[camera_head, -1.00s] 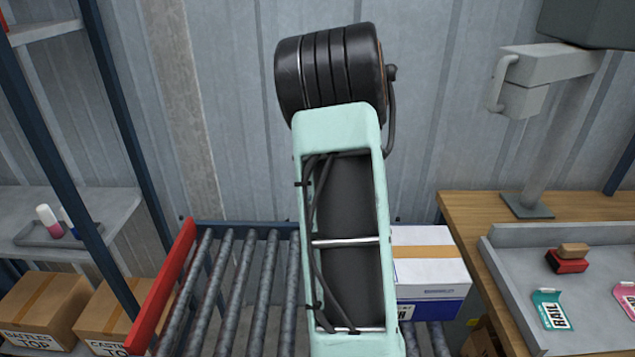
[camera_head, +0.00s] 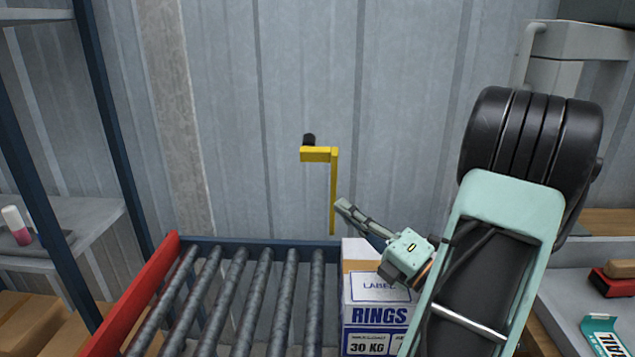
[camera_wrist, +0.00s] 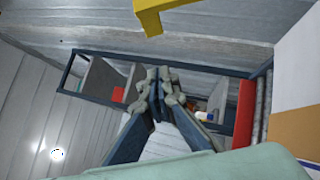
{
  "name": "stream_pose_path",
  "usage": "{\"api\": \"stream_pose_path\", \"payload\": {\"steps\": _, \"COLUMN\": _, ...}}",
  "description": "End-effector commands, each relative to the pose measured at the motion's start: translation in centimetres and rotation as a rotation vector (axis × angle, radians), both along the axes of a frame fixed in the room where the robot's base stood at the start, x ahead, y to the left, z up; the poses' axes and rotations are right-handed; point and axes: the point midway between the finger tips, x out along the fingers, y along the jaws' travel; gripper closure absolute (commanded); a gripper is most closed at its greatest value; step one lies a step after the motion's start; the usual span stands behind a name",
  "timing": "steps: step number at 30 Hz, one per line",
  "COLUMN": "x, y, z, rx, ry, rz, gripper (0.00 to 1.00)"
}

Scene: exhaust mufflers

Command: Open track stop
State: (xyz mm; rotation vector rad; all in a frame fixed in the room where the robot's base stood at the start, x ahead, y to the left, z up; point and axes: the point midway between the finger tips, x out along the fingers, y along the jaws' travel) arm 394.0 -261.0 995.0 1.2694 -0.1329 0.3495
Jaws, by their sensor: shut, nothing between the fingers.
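The track stop appears to be the yellow bar (camera_head: 333,190) with a black knob (camera_head: 309,140) at its upper left end, at the far end of the roller track (camera_head: 235,300). Its long arm stands upright in front of the metal wall. My gripper (camera_head: 341,205) is shut and empty, its fingertips just right of the bar's lower part. I cannot tell whether they touch it. In the wrist view my gripper (camera_wrist: 158,75) points away, and part of the yellow bar (camera_wrist: 160,14) shows at the top, apart from the fingers.
A box marked RINGS (camera_head: 375,315) stands at the right of the rollers, under my gripper. A red rail (camera_head: 130,295) edges the track's left side. Shelves with cartons (camera_head: 40,310) stand at left. A grey tray (camera_head: 570,290) is at right.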

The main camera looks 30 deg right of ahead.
Motion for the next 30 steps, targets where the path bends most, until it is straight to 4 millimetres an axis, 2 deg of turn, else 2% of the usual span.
{"api": "stream_pose_path", "payload": {"steps": 5, "x": 1.2, "y": 0.2, "z": 0.5, "rx": 0.008, "ry": -0.007, "rz": -0.003, "gripper": 1.00}}
{"api": "stream_pose_path", "payload": {"steps": 18, "x": 9.7, "y": 1.9, "z": 3.0, "rx": 0.005, "ry": -0.005, "rz": -0.001, "gripper": 1.00}}
{"api": "stream_pose_path", "payload": {"steps": 24, "x": 11.5, "y": 0.0, "z": 4.1, "rx": 0.005, "ry": -0.005, "rz": -0.006, "gripper": 1.00}}
{"api": "stream_pose_path", "payload": {"steps": 30, "x": 12.2, "y": -0.5, "z": 4.6, "rx": 0.006, "ry": -0.004, "rz": -0.006, "gripper": 1.00}}
